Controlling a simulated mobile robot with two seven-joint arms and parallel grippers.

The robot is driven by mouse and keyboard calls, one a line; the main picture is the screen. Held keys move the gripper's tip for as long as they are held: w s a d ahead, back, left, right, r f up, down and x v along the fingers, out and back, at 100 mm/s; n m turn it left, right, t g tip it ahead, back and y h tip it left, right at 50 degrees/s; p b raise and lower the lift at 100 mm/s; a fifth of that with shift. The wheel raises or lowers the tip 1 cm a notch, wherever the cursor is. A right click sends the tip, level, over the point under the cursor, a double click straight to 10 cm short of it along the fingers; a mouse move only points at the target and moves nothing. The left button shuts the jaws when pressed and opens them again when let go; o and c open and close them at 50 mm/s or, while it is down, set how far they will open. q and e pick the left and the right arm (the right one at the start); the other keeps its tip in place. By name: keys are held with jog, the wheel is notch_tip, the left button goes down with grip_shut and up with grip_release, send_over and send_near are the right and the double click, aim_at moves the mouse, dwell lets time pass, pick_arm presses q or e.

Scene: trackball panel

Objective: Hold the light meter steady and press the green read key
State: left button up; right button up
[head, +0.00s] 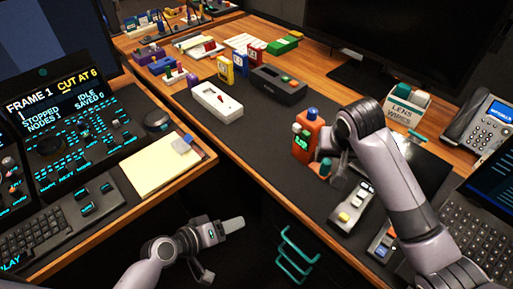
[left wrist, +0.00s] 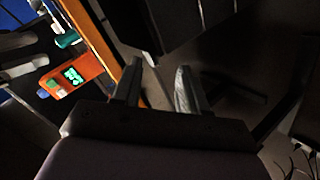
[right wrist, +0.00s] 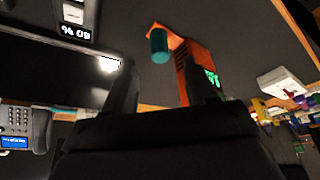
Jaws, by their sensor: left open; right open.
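The orange light meter (head: 307,143) stands upright on the dark desk mat, with a blue top and a lit green screen. Its screen also shows at the left of the left wrist view (left wrist: 75,78). A teal-green cylinder (right wrist: 158,45), which looks like the read key, juts from its side in the right wrist view. My right gripper (head: 334,167) is open and empty just right of the meter, with the cylinder ahead of its fingers; I cannot tell whether they touch. My left gripper (head: 222,250) is open and empty, low in front of the desk edge, away from the meter.
A grey device with a yellow key (head: 352,205) lies right of the meter. A white box (head: 216,102) and a dark box (head: 278,84) stand behind it. Teal wire handles (head: 297,257) show below the desk edge. The mat left of the meter is clear.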

aim_at(328, 162)
jog(key=shift+w+f, duration=0.1)
jog(key=shift+f, duration=0.15)
pick_arm(q)
jog(key=w+d+r+n+h, duration=0.1)
jog(key=w+d+r+h, duration=0.2)
jog(key=w+r, duration=0.3)
jog(key=w+d+r+n+g+h, duration=0.1)
jog(key=w+r+h, duration=0.4)
jog(key=r, duration=0.5)
jog(key=shift+w+d+n+h, duration=0.3)
jog(key=shift+w+d+n, duration=0.25)
jog(key=shift+d, duration=0.6)
pick_arm(e)
jog(key=shift+x, duration=3.3)
pick_arm(q)
jog(key=shift+s+r, duration=0.1)
pick_arm(e)
grip_shut()
pick_arm(q)
grip_shut()
